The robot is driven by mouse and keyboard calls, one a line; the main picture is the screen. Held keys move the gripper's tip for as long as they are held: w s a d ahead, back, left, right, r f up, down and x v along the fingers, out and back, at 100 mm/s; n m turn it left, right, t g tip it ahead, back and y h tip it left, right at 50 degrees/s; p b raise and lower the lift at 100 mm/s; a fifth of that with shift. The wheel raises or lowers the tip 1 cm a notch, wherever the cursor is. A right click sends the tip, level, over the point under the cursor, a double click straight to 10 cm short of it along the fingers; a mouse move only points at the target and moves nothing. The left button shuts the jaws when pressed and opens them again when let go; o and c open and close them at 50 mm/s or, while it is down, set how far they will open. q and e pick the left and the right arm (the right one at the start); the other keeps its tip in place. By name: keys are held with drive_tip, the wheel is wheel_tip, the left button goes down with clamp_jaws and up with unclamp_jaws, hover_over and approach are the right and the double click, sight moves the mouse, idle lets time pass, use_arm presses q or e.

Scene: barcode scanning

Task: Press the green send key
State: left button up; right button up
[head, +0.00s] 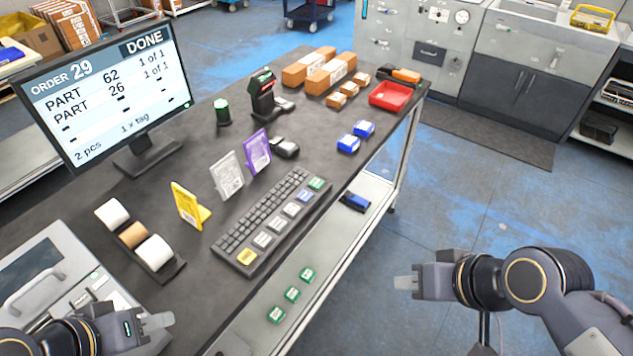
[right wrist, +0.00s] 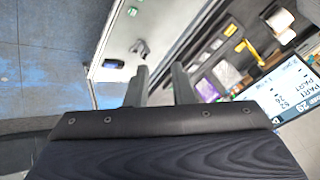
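A dark keyboard (head: 272,222) lies on the table near its front edge. A green key (head: 317,184) sits at its far right end, beside a blue key (head: 305,196); its lettering is too small to read. A yellow key (head: 246,257) is at the near end. My right gripper (head: 404,283) is over the floor right of the table, well apart from the keyboard; its fingers stand apart and empty in the right wrist view (right wrist: 158,78). My left gripper (head: 157,322) is at the lower left, apart from the keyboard; its finger gap is not clear.
The monitor (head: 105,88) reads order 29, DONE. Yellow (head: 188,205), white (head: 227,176) and purple (head: 257,151) stands rise behind the keyboard. A scanner (head: 265,95), boxes and a red tray (head: 390,95) are further back. Green-topped blocks (head: 292,294) lie below the table's front edge.

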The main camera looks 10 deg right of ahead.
clamp_jaws()
idle(1.1)
